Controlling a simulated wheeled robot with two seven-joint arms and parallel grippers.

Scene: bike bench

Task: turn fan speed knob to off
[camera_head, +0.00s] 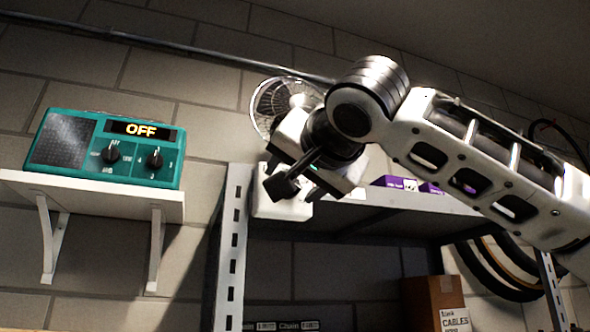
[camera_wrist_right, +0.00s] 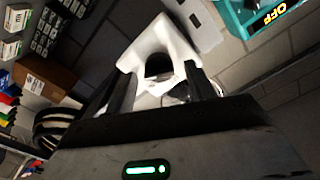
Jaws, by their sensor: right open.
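The fan (camera_head: 272,103) has a round wire cage and stands on the metal shelf, largely behind my right arm. Its white base (camera_head: 283,207) shows below my gripper, and also in the right wrist view (camera_wrist_right: 150,38). A dark round knob (camera_wrist_right: 158,66) shows on that base, between my fingers in the picture. My right gripper (camera_wrist_right: 160,92) is open around the knob's sides in that view; I cannot tell whether it touches. In the head view the right gripper (camera_head: 290,184) hides the knob, so its setting cannot be read. My left gripper is not in view.
A teal radio (camera_head: 105,150) with two black knobs and a lit "OFF" display sits on a white wall shelf (camera_head: 100,195) at left. Purple boxes (camera_head: 395,183) stand on the metal shelf (camera_head: 231,250). A cardboard box (camera_head: 435,300) and tyres are lower right.

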